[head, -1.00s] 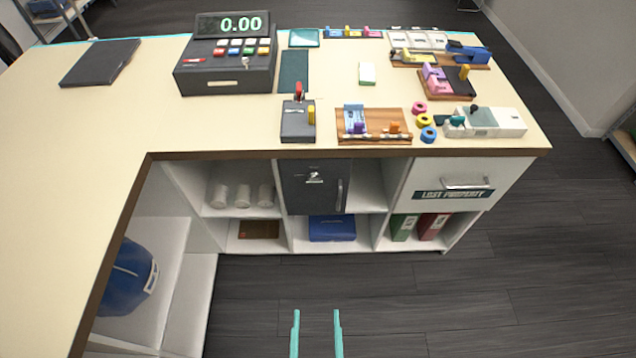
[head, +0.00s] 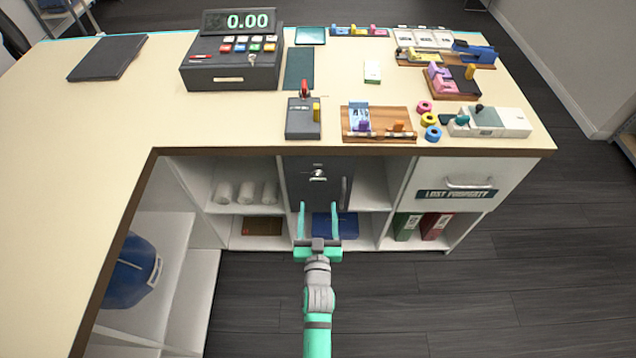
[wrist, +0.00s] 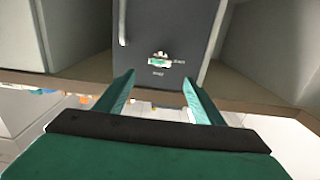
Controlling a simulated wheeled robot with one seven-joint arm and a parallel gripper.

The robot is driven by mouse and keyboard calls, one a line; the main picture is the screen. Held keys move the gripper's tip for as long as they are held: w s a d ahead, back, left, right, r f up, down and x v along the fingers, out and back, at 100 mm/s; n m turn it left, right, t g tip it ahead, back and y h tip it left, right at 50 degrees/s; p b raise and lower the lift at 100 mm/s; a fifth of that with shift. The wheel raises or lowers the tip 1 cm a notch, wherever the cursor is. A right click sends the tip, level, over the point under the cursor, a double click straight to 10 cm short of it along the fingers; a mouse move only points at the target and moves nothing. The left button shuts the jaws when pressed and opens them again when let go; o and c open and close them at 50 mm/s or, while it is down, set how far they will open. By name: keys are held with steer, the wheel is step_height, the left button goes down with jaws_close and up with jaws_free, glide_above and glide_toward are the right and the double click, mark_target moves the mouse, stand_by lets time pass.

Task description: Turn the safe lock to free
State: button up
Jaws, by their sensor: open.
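The safe is a dark grey door (head: 305,190) in the shelving under the counter, with a vertical bar handle (head: 344,193) on its right side. The safe lock (head: 318,173) is a small light piece near the top of the door, with small lettering beside it. My gripper (head: 318,208) is open and empty, in front of and below the lock in the head view. In the wrist view the lock (wrist: 159,60) shows beyond and between the two green fingers (wrist: 160,85), apart from them. The lock's exact turn and its lettering are too small to read.
The counter (head: 220,125) overhangs the safe. White cups (head: 247,192) stand in the left compartment, a blue box (head: 345,225) lies below the safe, and the lost property drawer (head: 470,175) is to the right. The floor in front is clear.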

mark_target(318, 180)
steer(key=w, duration=1)
steer(key=shift+w, duration=0.3)
steer(key=shift+c, duration=0.2)
steer(key=c, duration=1)
